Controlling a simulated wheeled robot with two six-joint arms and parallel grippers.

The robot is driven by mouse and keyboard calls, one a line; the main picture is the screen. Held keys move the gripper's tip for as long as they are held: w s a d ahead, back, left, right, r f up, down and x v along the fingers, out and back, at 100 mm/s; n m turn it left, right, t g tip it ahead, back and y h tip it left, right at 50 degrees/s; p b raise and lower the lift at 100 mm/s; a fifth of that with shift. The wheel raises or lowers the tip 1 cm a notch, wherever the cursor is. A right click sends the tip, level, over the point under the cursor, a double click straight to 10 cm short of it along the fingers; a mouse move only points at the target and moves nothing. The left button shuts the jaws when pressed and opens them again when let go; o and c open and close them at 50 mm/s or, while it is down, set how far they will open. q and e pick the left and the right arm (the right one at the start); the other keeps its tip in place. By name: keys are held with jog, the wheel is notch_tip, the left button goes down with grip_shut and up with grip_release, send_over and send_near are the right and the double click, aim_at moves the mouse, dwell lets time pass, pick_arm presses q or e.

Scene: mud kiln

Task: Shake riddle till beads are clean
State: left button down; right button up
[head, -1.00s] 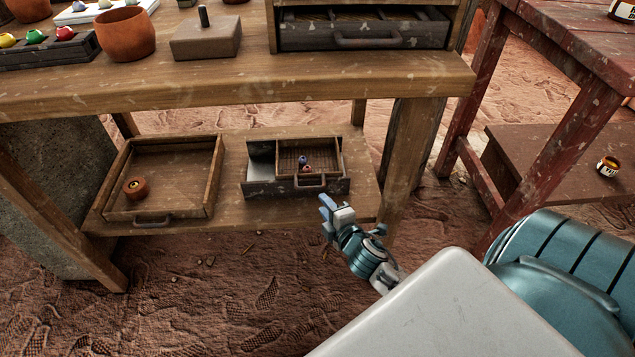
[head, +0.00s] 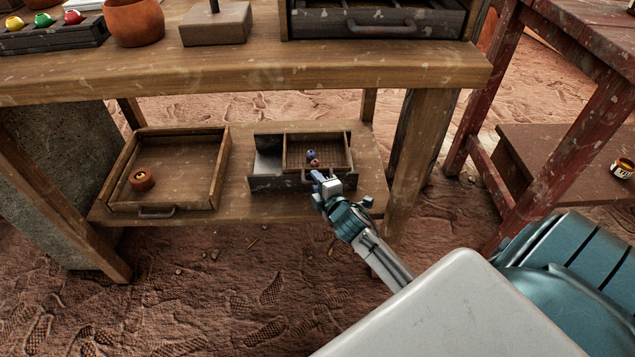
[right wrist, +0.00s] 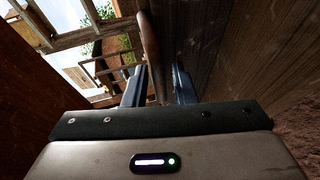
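The riddle (head: 336,147), a small tray with a mesh floor, sits in the right part of a dark box (head: 272,184) on the lower shelf. A blue bead (head: 311,153) and a reddish bead (head: 315,162) lie in it; their dirt is too small to judge. My right gripper (head: 317,181) is at the front of the box. In the right wrist view, a bar handle (right wrist: 150,45) runs between its two fingers (right wrist: 159,85), with gaps visible, so the gripper is open around it. My left gripper is not in view.
A wooden tray (head: 190,165) with a small brown pot (head: 141,179) stands left on the lower shelf (head: 235,205). The worktop (head: 230,78) overhangs the shelf. A table leg (head: 420,150) stands right of the box. A red table (head: 590,50) is farther right.

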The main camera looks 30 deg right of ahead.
aim_at(282, 176)
grip_shut()
jog(key=shift+w+a+r, duration=0.1)
jog(key=shift+w+a, duration=0.05)
jog(key=shift+a, duration=0.1)
jog(key=w+a, duration=0.1)
jog(key=a, duration=0.1)
jog(key=w+a+p, duration=0.1)
jog(key=a, duration=0.1)
jog(key=w+a+p, duration=0.1)
jog(key=a, duration=0.1)
jog(key=shift+w+a, duration=0.15)
jog(key=shift+w, duration=0.25)
jog(key=shift+w+a, duration=0.1)
jog(key=shift+o, duration=1.3)
grip_release()
jog(key=shift+w+a, duration=0.1)
jog(key=shift+a, duration=0.05)
